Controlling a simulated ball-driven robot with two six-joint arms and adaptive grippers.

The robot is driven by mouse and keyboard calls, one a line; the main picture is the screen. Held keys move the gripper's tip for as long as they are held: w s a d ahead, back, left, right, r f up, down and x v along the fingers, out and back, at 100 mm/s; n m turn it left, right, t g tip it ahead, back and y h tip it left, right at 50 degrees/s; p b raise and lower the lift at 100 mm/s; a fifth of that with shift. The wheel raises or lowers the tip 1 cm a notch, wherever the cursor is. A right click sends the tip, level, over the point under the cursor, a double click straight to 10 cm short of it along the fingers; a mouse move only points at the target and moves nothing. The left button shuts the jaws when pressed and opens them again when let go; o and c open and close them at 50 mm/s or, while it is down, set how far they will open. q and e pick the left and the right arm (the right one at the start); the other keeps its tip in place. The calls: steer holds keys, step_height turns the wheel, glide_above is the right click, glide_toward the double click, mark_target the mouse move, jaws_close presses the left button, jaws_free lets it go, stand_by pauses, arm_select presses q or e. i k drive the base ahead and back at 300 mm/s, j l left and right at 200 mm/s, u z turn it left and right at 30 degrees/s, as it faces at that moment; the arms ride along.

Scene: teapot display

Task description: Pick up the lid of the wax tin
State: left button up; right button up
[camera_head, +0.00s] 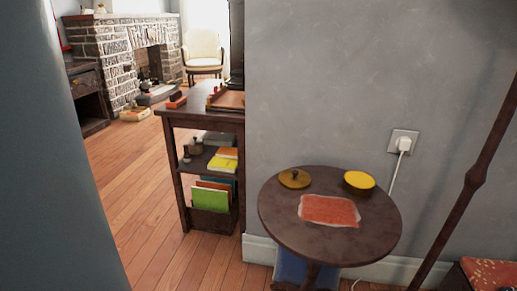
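A small brass-coloured lid with a dark knob (294,178) lies at the back left of a round dark table (330,248). A round tin with a bright yellow top or filling (359,180) stands at the back right of the same table, apart from the lid. I take these as the wax tin and its lid. Neither of my grippers shows in the head view.
A red cloth or paper (329,210) lies mid-table. A grey wall (330,80) with a socket and plugged white cable (403,143) stands behind. A dark pole (474,185) slants at the right. A shelf unit (180,118) stands left of the table; wooden floor (130,200) lies open further left.

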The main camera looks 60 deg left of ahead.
mark_target(295, 179)
steer(key=u, duration=1.55)
steer(key=i+j+z, duration=0.2)
steer(key=z, duration=0.15)
steer(key=i+j+z, duration=0.1)
steer(key=j+z, duration=0.25)
steer(key=i+j+z, duration=0.1)
steer(key=j+z, duration=0.25)
